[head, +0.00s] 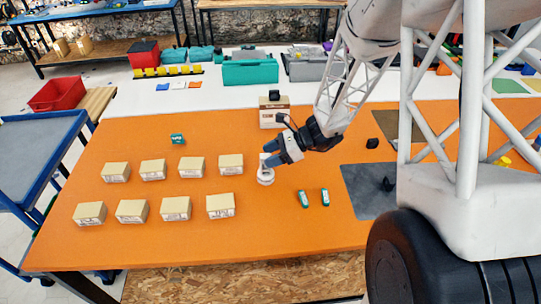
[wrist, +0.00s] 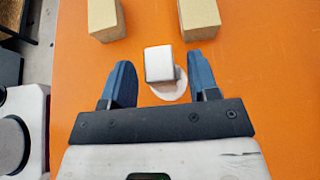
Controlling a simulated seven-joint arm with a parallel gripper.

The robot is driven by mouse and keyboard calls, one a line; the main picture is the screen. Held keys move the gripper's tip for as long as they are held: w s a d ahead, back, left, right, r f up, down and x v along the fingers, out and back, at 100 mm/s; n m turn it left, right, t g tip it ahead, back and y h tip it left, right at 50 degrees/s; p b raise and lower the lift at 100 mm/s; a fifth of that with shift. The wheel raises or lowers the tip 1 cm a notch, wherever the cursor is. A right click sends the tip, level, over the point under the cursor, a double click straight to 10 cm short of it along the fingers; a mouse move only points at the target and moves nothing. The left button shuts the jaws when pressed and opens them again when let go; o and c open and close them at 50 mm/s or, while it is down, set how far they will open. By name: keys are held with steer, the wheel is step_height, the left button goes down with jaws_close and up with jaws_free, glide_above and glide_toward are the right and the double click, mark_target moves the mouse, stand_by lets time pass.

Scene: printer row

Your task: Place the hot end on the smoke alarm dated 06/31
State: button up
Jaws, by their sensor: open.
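My gripper (head: 270,154) is open, with its two blue fingers pointing down over the orange table. In the wrist view my gripper (wrist: 162,72) has a pale, grey-edged block (wrist: 159,62) between the fingers, with gaps on both sides. The block stands over a white round piece (wrist: 172,93); in the head view this round piece (head: 265,180) lies on the table. The block may be the hot end, but I cannot tell. Several tan boxes (head: 192,166) with white labels stand in two rows to the left. Their print is too small to read, so I cannot pick out 06/31.
Behind my gripper stands a larger brown box (head: 271,117) with a dark item on top. A small teal box (head: 177,139) is behind the rows. Two green pieces (head: 304,198) lie right of the round piece. A dark grey mat (head: 366,190) is further right. The front table strip is clear.

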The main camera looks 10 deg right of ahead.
steer(key=v, duration=1.2)
steer(key=shift+s+a, duration=0.1)
stand_by(0.5)
steer(key=s+r+n+t+h, duration=0.1)
steer(key=s+r+n+h, duration=0.3)
steer(key=s, duration=0.5)
steer(key=s+d+r+n+t+h, duration=0.1)
steer(key=s+r+n+h, duration=0.3)
steer(key=s+r+n, duration=0.3)
steer(key=s+r+n+h, duration=0.4)
steer(key=s+r+n, duration=0.1)
steer(key=s, duration=0.8)
steer(key=shift+s+d+r+n+t+h, duration=0.15)
steer(key=shift+s+r+n+t+h, duration=0.2)
steer(key=shift+n, duration=0.55)
steer(key=shift+w, duration=0.1)
